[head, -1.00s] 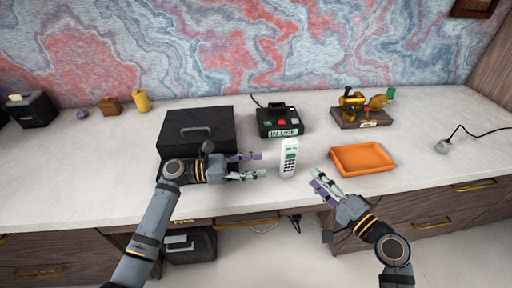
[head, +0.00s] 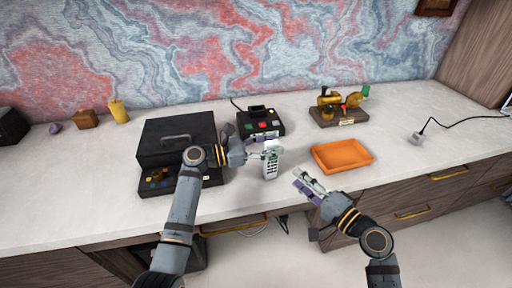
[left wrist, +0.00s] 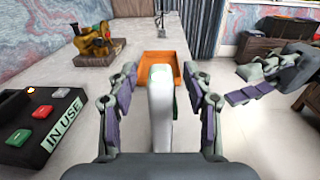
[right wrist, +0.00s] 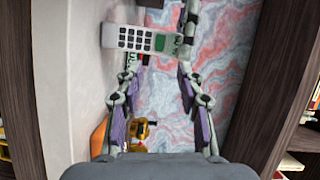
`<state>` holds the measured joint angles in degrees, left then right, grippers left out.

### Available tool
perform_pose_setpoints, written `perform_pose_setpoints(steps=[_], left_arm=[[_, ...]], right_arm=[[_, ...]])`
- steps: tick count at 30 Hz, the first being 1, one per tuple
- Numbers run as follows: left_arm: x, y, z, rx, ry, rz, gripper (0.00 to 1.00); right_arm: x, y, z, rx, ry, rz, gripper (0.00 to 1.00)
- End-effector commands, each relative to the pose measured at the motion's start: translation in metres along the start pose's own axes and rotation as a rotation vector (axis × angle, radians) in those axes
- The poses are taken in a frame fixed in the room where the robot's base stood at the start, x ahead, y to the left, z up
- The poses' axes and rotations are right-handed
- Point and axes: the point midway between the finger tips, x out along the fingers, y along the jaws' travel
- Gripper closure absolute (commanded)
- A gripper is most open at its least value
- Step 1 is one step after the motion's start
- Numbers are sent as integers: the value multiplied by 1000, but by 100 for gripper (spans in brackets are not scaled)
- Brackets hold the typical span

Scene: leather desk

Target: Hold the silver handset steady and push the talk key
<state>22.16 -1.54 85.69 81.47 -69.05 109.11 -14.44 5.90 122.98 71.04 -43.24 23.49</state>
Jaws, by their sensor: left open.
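The silver handset (head: 271,167) appears to stand upright near the desk's front edge, with its keypad facing me. My left gripper (head: 265,148) is open around the handset's upper part. In the left wrist view the handset (left wrist: 160,105) is between the spread fingers, seen edge-on; I cannot tell if they touch it. My right gripper (head: 307,183) is open and empty, in front of and to the right of the handset. In the right wrist view the handset's keys (right wrist: 136,38) and green screen show beyond the fingertips; the talk key cannot be singled out.
A black base with coloured buttons and an IN USE sign (head: 260,122) stands behind the handset. An orange tray (head: 342,154) lies to the right, with a brass device (head: 340,108) behind it. A black case (head: 177,140) stands left. The desk between handset and tray is clear.

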Motion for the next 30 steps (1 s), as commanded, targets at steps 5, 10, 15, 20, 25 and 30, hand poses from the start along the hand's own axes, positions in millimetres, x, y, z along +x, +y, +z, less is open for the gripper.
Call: perform_pose_setpoints(steps=[5,10,15,20,25,30], left_arm=[[7,0,0,-1,0,-1,49],[7,0,0,-1,1,0,49],[6,0,0,-1,1,0,71],[6,0,0,-1,1,0,93],[6,0,0,-1,1,0,100],[6,0,-1,-1,1,0,100]], right_arm=[[0,0,0,0,0,0,62],[0,0,0,0,0,0,62],[0,0,0,0,0,0,62],[0,0,0,0,0,0,62],[0,0,0,0,0,0,62],[0,0,0,0,0,0,85]])
